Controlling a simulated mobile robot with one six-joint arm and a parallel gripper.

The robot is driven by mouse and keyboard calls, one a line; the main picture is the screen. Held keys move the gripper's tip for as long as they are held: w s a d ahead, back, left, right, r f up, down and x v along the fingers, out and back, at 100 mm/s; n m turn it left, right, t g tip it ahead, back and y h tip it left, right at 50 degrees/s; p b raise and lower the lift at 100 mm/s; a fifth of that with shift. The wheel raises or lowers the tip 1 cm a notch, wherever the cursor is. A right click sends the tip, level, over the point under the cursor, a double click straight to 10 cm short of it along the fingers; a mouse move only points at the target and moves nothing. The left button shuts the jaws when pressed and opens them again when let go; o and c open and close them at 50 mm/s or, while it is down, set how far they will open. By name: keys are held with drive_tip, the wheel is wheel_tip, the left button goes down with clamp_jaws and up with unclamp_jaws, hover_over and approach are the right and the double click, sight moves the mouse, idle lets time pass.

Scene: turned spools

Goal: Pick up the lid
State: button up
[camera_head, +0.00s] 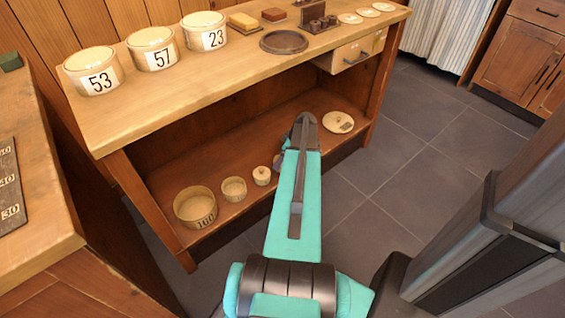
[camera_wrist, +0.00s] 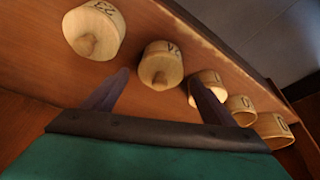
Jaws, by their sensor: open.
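A pale round lid-like disc with a small knob and a dark label (camera_head: 338,122) lies on the lower shelf at its right end in the head view. A small round wooden piece with a knob on top (camera_head: 261,175) stands farther left on that shelf. In the wrist view two knobbed round pieces, one at the top left (camera_wrist: 105,27) and one in the middle (camera_wrist: 162,64), show beyond the fingers; I cannot tell whether either is the lid. My gripper (camera_wrist: 158,75) is open, with nothing between its fingers. In the head view my arm hides the fingers and part of the shelf.
An open round box (camera_head: 195,207) and a smaller one (camera_head: 234,189) stand on the lower shelf (camera_head: 190,170). The worktop (camera_head: 200,85) overhangs it, carrying numbered tubs (camera_head: 94,72), a dark dish (camera_head: 284,41) and small items.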

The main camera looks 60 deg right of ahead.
drive_tip(key=shift+w+f, duration=0.15)
drive_tip(key=shift+f, duration=0.25)
drive_tip(key=c, duration=1.1)
